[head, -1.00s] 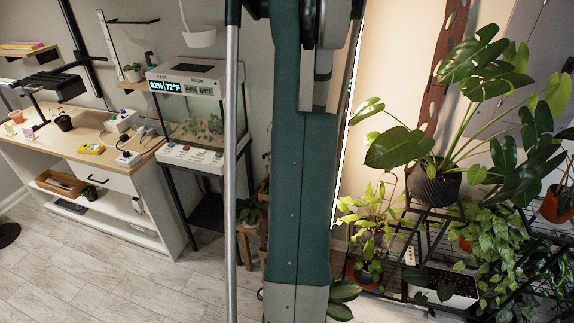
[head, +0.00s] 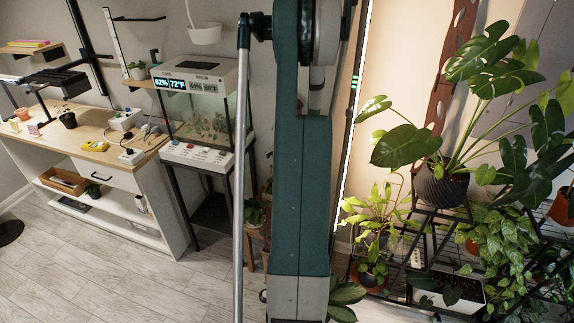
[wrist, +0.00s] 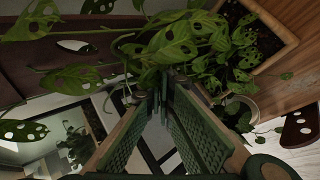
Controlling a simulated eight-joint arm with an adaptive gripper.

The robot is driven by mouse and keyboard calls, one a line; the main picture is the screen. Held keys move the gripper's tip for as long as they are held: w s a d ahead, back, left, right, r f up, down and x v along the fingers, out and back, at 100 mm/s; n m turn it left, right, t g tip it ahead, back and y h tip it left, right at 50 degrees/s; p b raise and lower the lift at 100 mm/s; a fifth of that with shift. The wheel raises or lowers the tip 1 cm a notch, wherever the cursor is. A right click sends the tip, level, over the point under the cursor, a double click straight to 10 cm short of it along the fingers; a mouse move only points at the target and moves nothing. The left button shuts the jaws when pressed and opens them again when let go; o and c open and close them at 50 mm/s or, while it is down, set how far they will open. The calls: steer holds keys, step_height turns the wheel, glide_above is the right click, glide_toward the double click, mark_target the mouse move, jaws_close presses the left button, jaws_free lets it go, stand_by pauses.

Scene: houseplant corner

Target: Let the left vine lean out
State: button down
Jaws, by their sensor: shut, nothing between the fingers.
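In the wrist view, a vine with holed green leaves (wrist: 172,42) crosses in front of my gripper (wrist: 163,84). The gripper's two ribbed fingers come together at their tips, with nothing held between them. Leaves lie close around the tips, and I cannot tell whether they touch. More holed leaves (wrist: 22,131) hang at the left edge. I cannot tell which stem is the left vine or where it is fastened. The head view does not show my gripper; my arm column fills its middle.
In the wrist view, a wooden planter box (wrist: 268,65) with leafy plants is at upper right, with a pale pot (wrist: 238,108) below it. In the head view, a black plant rack (head: 418,235) carries a large monstera (head: 410,145); a desk (head: 95,150) and terrarium (head: 195,115) stand left.

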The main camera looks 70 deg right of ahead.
steer(key=shift+w+d, duration=0.1)
steer(key=shift+d, duration=0.1)
steer(key=shift+w, duration=0.15)
stand_by(0.4)
steer(key=shift+w+g, duration=0.3)
steer(key=shift+g, duration=0.1)
steer(key=shift+w+n+g, duration=0.5)
steer(key=shift+w+g, duration=0.2)
steer(key=shift+w, duration=0.15)
steer(key=w+f+n+g+b, duration=0.1)
steer(key=w+f, duration=0.3)
steer(key=w, duration=0.8)
steer(key=shift+w+f+g, duration=0.25)
steer(key=shift+w+g, duration=0.1)
steer(key=shift+g, duration=0.55)
steer(key=shift+s, duration=0.25)
stand_by(0.5)
steer(key=shift+s+b, duration=0.4)
steer(key=shift+s, duration=0.1)
